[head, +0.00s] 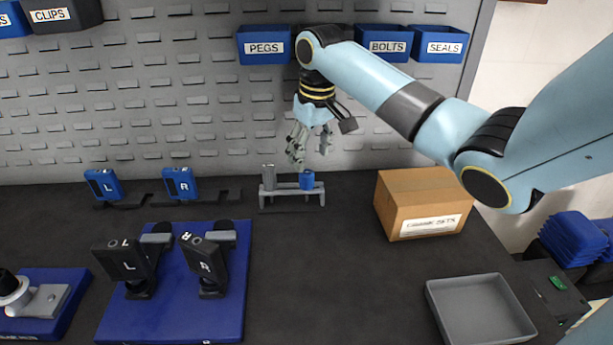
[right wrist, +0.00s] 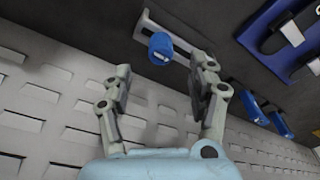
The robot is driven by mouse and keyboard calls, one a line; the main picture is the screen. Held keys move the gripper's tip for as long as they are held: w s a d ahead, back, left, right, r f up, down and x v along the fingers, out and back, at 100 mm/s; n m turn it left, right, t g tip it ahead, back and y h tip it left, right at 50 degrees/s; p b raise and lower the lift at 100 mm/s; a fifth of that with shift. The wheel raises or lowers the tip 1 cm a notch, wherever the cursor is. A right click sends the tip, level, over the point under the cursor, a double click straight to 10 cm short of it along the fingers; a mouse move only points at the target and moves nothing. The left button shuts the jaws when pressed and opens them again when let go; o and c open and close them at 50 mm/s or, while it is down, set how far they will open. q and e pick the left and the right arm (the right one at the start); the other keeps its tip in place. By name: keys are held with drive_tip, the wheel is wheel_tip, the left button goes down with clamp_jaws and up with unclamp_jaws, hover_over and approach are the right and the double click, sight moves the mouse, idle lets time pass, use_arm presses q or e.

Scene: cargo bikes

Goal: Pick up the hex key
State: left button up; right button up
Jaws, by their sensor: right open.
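A small grey rack (head: 291,190) stands on the dark bench near the panel. A blue piece (head: 307,180) sits at its right end, and a grey upright piece (head: 269,178) at its left end. The blue piece, which may be the handle of the hex key, also shows in the right wrist view (right wrist: 160,47); no bare key shaft can be made out. My right gripper (head: 310,156) points down above the rack, open and empty. In the right wrist view its fingers (right wrist: 163,75) are spread, with the blue piece beyond the gap between them. My left gripper is not in view.
A cardboard box (head: 408,213) stands right of the rack. A grey tray (head: 447,315) lies front right. Two blue devices (head: 180,184) stand left of the rack. A blue mat (head: 170,325) with two black holders is front left. Open bench lies in the middle.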

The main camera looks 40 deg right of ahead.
sight(307, 172)
drive_tip(key=f, duration=0.3)
drive_tip(key=w+f, duration=0.1)
drive_tip(key=f, duration=0.2)
drive_tip(key=shift+w+f, duration=0.1)
drive_tip(key=shift+f, duration=0.1)
clamp_jaws()
drive_tip(key=shift+r, duration=0.1)
